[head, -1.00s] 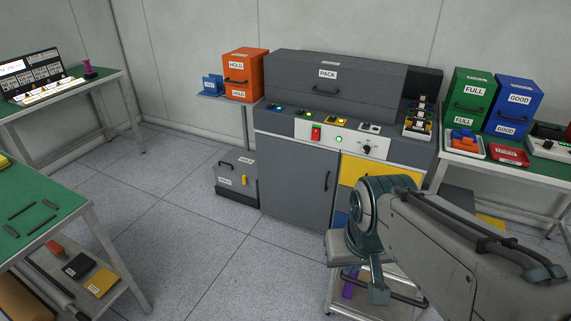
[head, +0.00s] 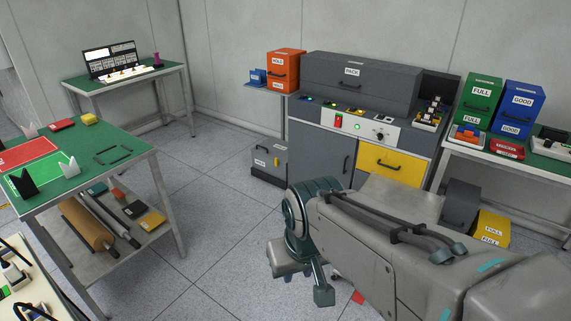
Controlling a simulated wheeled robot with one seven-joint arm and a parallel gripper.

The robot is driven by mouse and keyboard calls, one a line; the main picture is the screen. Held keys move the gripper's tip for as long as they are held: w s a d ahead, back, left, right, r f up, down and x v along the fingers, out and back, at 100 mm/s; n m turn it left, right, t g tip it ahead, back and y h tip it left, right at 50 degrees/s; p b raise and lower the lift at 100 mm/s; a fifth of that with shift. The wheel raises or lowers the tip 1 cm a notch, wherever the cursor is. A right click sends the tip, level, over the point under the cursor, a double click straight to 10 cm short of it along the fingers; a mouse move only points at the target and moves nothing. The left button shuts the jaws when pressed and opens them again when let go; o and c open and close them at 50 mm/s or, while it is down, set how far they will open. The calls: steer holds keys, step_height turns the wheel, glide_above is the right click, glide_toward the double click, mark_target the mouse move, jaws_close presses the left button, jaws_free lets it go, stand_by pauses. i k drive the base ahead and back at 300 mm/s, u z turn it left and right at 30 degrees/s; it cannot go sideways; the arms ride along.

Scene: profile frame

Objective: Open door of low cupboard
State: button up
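The low cupboard is the grey front under the PACK machine, with a dark grey door (head: 316,150) that looks shut. Its upright dark handle (head: 347,165) is on the right side of the door. My arm reaches in from the lower right, and its bulk hides the floor in front of the yellow drawer. My gripper (head: 305,286) hangs at the arm's far end, low and well short of the door, not touching it. Its fingers are small and partly hidden, so I cannot tell whether they are open.
A yellow drawer (head: 391,165) is right of the door. A grey low box (head: 270,160) stands left of it. A green-topped table (head: 130,165) with a lower shelf is at the left. A grey bin (head: 460,205) and yellow bin (head: 491,229) sit at right. Floor between table and cupboard is clear.

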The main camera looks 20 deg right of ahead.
mark_target(315, 152)
steer(key=u, duration=0.45)
steer(key=i, duration=1.75)
steer(key=z, duration=1.1)
steer(key=i, duration=0.8)
steer(key=z, duration=1.25)
steer(key=i, duration=0.4)
steer(key=z, duration=0.4)
